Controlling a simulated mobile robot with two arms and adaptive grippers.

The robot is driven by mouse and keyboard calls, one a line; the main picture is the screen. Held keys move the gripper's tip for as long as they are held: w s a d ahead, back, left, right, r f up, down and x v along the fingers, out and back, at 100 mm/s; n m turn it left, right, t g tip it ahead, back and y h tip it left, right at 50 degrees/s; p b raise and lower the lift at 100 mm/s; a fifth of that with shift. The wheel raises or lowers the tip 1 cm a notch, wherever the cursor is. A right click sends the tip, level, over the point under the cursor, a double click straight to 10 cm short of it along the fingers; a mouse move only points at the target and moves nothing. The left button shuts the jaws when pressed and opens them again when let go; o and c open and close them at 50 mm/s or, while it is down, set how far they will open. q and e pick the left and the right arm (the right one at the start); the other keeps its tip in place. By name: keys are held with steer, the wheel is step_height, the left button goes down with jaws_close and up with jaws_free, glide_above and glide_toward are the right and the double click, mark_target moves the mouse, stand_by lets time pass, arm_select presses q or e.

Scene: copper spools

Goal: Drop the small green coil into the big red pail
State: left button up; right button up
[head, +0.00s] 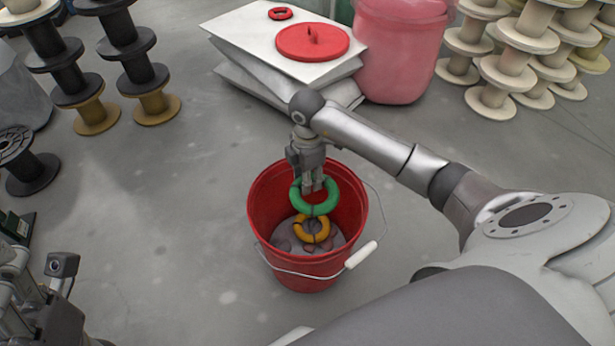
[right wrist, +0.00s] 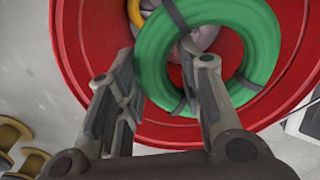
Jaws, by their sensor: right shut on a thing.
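The green coil (head: 332,200), a ring with dark straps, hangs at the mouth of the big red pail (head: 310,272). My right gripper (head: 313,186) points down and is shut on this coil's rim. In the right wrist view the coil (right wrist: 263,45) shows large beside the fingers (right wrist: 166,72), with the pail's red inner wall (right wrist: 78,62) behind it. An orange-yellow coil (head: 301,230) lies lower inside the pail, partly behind the green one. Parts of my left gripper (head: 60,280) show at the lower left edge; its fingers are unclear.
The pail's wire handle with a white grip (head: 361,254) hangs at its front right. Behind are white slabs (head: 262,50) with a red lid (head: 312,42) on top, and a pink bin (head: 402,55). Spools (head: 150,75) stand at both sides. The floor around the pail is clear.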

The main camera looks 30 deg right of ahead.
steer(key=shift+f, duration=0.25)
steer(key=o, duration=1.3)
step_height(320, 180, up, 12)
steer(key=shift+s+f, duration=0.1)
